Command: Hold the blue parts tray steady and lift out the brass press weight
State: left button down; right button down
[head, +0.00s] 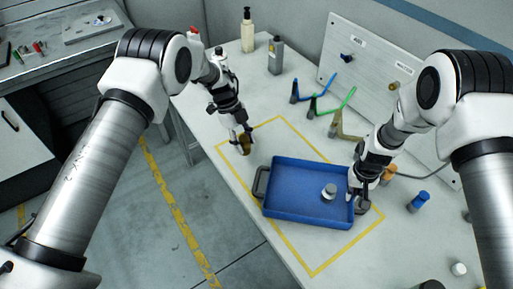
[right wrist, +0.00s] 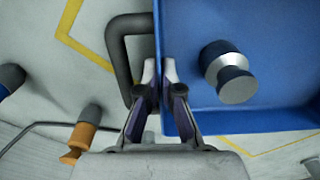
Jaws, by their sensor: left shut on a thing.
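The blue parts tray (head: 290,208) lies flat on the table inside a yellow outline, with a dark grey handle at each end. My left gripper (head: 241,137) is shut on the brass press weight (head: 245,146), which is outside the tray, off its far left corner. My right gripper (head: 352,186) is at the tray's right end. In the right wrist view its fingers (right wrist: 160,68) stand close together on either side of the tray's wall (right wrist: 157,25), beside the handle (right wrist: 117,50).
Two bottles (head: 248,30) (head: 276,57) stand at the back. Blue and green angled tools (head: 318,106) stand before an upright grey panel (head: 370,70). An orange-collared part (head: 388,174) and a blue-topped part (head: 419,200) stand right of the tray.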

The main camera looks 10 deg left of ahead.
jog(key=c, duration=1.2)
grip_release()
jog(key=shift+c, duration=0.2)
notch_tip(320, 180, up, 12)
jog(key=shift+a+f, duration=0.1)
jog(key=shift+f, duration=0.05)
